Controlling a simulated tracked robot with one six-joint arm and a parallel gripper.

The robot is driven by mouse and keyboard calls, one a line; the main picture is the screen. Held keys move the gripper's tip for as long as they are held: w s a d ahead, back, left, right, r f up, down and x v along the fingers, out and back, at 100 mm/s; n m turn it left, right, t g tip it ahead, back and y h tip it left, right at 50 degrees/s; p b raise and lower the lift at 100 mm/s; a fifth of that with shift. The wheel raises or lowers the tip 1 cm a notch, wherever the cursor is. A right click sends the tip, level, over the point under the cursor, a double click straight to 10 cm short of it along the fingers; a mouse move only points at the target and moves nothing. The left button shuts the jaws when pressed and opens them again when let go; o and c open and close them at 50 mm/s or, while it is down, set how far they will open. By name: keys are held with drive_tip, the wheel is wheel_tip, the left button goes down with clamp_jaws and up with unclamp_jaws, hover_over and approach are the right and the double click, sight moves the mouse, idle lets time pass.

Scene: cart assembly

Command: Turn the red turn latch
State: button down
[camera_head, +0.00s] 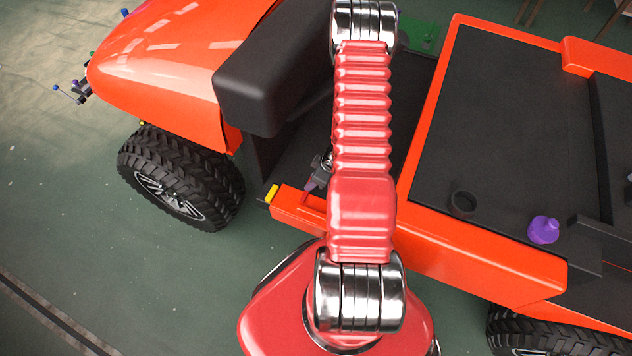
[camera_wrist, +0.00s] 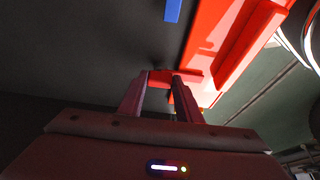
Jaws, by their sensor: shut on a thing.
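The red turn latch (camera_wrist: 162,76) shows in the wrist view as a small red piece between my fingertips, beside the orange panel of the cart. My gripper (camera_wrist: 164,82) is shut on it, with one finger on each side. The fingers hide part of the latch, so its exact angle is hard to tell. In the head view my gripper (camera_head: 312,186) shows only partly, just left of my red arm, by the inner edge of the orange side panel (camera_head: 480,262). My arm hides much of that area, and I cannot make out the latch clearly there.
The orange cart has a black seat (camera_head: 275,80) at the left and a dark flat bed (camera_head: 510,110) at the right. A purple knob-like object (camera_head: 543,230) and a black ring (camera_head: 463,204) are on the bed. A yellow piece (camera_head: 272,193) sits at the panel's end. Green floor lies left.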

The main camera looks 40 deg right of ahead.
drive_tip(key=shift+s+a+f, duration=0.1)
drive_tip(key=shift+s, duration=0.25)
drive_tip(key=c, duration=1.3)
unclamp_jaws()
drive_tip(key=shift+w, duration=0.1)
drive_tip(key=shift+r, duration=0.2)
drive_tip(key=shift+d+r, duration=0.25)
drive_tip(key=shift+r, duration=0.25)
drive_tip(key=shift+s+v, duration=0.15)
drive_tip(key=shift+v, duration=2.95)
drive_tip(key=shift+s+v, duration=0.1)
drive_tip(key=shift+v, duration=3.05)
drive_tip(key=shift+f, duration=0.1)
drive_tip(key=shift+c, duration=0.3)
